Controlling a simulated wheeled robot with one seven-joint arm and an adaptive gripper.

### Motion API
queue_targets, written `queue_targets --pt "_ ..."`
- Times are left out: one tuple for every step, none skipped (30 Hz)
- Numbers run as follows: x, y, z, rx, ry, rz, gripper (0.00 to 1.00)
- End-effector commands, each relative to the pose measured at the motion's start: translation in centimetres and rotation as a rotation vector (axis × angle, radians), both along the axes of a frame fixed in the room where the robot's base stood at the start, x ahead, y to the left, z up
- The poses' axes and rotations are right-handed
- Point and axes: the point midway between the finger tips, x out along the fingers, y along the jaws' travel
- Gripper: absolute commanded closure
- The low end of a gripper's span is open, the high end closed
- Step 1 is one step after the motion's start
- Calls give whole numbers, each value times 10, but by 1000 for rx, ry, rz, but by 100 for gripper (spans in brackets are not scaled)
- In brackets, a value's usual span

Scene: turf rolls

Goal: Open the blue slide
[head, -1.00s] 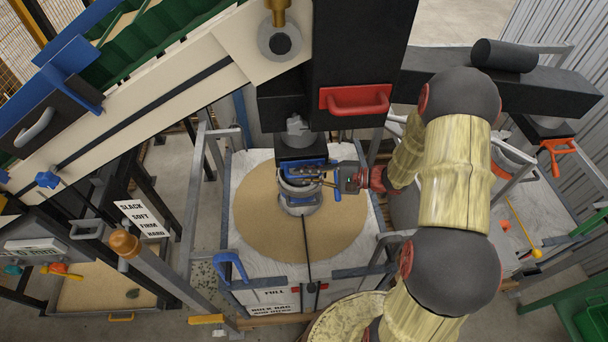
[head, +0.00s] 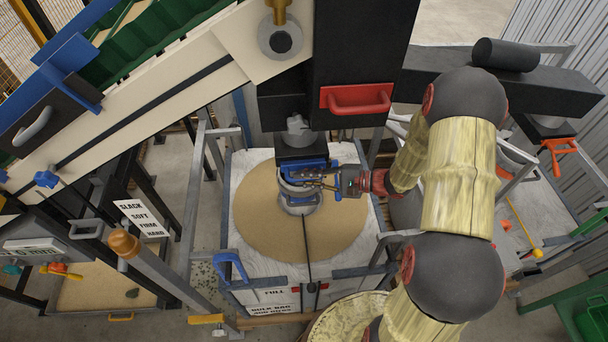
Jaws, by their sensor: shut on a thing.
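The blue slide (head: 292,164) sits under the dark outlet of the black hopper, above a grey ring-shaped collar. My gripper (head: 328,184) reaches in from the right and is shut on the slide's right-hand end. The fingers and the slide overlap closely, so the exact grip on it is hard to see. How far the slide is open cannot be told from this view.
A bulk bag of tan grains (head: 262,222) stands below the outlet in a grey frame. A red handle (head: 357,99) is on the black hopper above. A pale sloping conveyor (head: 150,110) fills the upper left. A blue hook (head: 231,266) is at the frame's front left.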

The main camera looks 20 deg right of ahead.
Motion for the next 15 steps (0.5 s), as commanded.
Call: queue_targets --pt "-11 2 -3 0 3 -2 100" --pt "-18 3 -3 1 5 -2 100" --pt "-27 5 -3 0 4 -2 100" --pt "-34 6 -3 0 4 -3 100" --pt "-40 7 -3 0 4 -3 100" --pt "-49 9 -3 1 5 -2 100" --pt "-55 10 -3 0 4 -2 100" --pt "-61 12 -3 0 4 -2 100" --pt "-68 13 -3 0 4 -3 100" --pt "-73 14 -2 0 4 -3 100" --pt "-77 15 -2 0 4 -3 100" --pt "-81 16 -2 0 5 -1 100" --pt "-84 17 -2 0 4 0 100" --pt "-86 17 -2 0 4 0 100" --pt "-87 18 -2 0 4 0 100"
